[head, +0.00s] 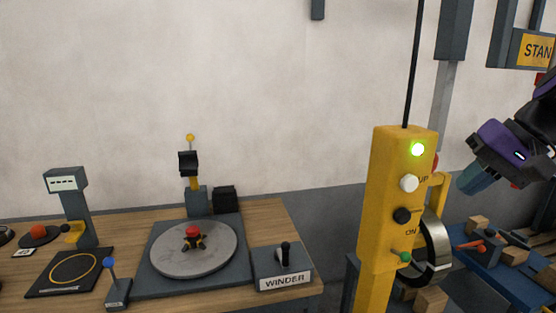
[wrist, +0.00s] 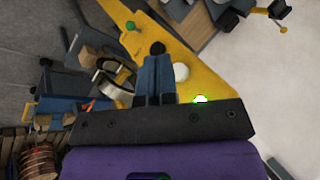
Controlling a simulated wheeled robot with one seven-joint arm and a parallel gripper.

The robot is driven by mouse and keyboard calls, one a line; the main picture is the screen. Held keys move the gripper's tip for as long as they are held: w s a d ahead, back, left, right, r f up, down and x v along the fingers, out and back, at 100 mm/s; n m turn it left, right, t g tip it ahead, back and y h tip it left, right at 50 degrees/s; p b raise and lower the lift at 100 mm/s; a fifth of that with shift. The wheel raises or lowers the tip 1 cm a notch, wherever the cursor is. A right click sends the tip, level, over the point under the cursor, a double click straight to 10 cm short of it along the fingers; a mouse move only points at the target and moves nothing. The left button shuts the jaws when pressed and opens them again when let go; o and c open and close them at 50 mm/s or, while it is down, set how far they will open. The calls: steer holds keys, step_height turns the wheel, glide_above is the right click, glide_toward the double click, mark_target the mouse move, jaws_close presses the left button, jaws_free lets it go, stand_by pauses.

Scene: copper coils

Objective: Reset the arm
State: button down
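My gripper (head: 474,180) is at the right of the head view, beside the yellow control box and apart from it, tilted down to the left. In the wrist view its two blue-grey fingers (wrist: 155,76) lie side by side with no clear gap and nothing between them. The yellow control box (head: 388,215) hangs upright on a black cable. It has a lit green lamp (head: 418,149), a white button (head: 409,183), a black knob (head: 402,215) and a green toggle (head: 405,257). The box also shows beyond the fingers in the wrist view (wrist: 197,72).
A steel ring (head: 433,250) hangs behind the control box. A blue bench (head: 508,285) with wooden blocks and tools stands at lower right. A wooden table (head: 268,216) at left carries a turntable (head: 165,262) and a winder lever box (head: 282,268).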

steer(key=s+a+n+t+h, duration=0.1)
steer(key=s+a+n+h, duration=0.2)
steer(key=s, duration=0.7)
steer(key=shift+a+f+n+t+h, duration=0.15)
steer(key=shift+f+n+t+h, duration=0.2)
steer(key=shift+n+h, duration=0.55)
